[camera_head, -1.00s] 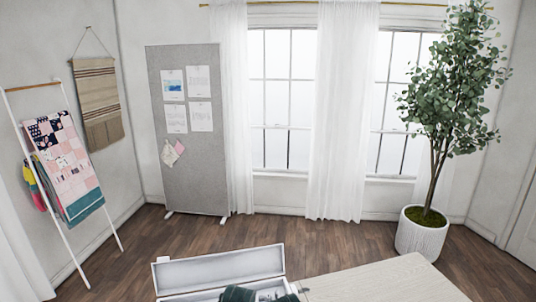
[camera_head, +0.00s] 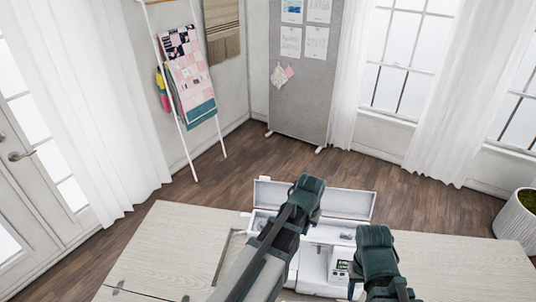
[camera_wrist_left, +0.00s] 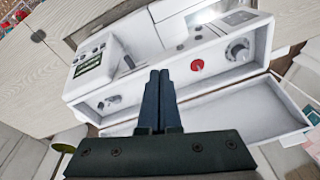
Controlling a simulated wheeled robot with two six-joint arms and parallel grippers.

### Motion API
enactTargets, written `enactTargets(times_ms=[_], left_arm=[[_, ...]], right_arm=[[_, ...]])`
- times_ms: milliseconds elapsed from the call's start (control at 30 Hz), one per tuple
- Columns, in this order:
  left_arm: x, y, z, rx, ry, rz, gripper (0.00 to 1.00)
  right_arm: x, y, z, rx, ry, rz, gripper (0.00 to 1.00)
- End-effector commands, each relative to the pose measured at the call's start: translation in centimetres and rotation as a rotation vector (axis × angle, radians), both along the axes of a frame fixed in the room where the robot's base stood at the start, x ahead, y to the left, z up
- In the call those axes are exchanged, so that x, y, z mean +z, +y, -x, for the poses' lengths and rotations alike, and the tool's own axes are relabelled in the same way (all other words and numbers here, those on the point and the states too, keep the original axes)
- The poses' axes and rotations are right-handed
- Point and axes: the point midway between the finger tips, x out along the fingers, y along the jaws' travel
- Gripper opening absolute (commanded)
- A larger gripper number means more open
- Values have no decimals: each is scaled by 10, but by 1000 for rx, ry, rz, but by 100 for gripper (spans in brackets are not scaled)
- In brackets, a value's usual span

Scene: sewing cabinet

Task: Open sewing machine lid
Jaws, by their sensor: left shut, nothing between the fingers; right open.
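The white sewing machine (camera_head: 313,262) sits in the wooden cabinet top, partly hidden behind my arms. Its long white lid (camera_head: 345,203) stands swung back along the far side, with its hollow inside facing me. In the left wrist view the lid (camera_wrist_left: 240,120) lies open beside the machine body (camera_wrist_left: 150,100), which has a red button and a dial. My left gripper (camera_wrist_left: 160,78) is shut and empty in front of the machine. In the head view its arm reaches over the machine toward the lid. My right gripper (camera_head: 372,245) is at the machine's right end; its fingertips are mostly hidden.
The wooden tabletop (camera_head: 165,245) is clear to the left, and the right part (camera_head: 465,265) is bare. Beyond the table are open floor, a ladder rack (camera_head: 175,100) with quilts, a grey pinboard (camera_head: 300,90) and a planter (camera_head: 518,215).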

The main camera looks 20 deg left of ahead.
Motion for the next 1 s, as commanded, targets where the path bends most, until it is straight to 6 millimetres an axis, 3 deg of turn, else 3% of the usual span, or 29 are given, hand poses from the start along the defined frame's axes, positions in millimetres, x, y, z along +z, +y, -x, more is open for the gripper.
enactTargets(times_ms=[33, 200, 300, 433, 600, 1000], left_arm=[[36, 25, -29, 50, -34, 10, 0], [91, 103, -89, 181, -149, 26, 0], [115, 145, -111, 242, -203, 30, 0], [134, 183, -128, 294, -252, 28, 0], [142, 203, -134, 321, -279, 27, 0], [129, 205, -139, 321, -280, 27, 0]], right_arm=[[35, 0, 0, -2, 1, -1, 50], [84, 0, 0, -10, 1, -1, 50], [104, 0, 1, -14, 1, -2, 50], [119, 0, 1, -18, 2, -1, 50], [125, 0, 1, -20, 2, -1, 50], [111, 0, 1, -14, 1, -2, 50]])
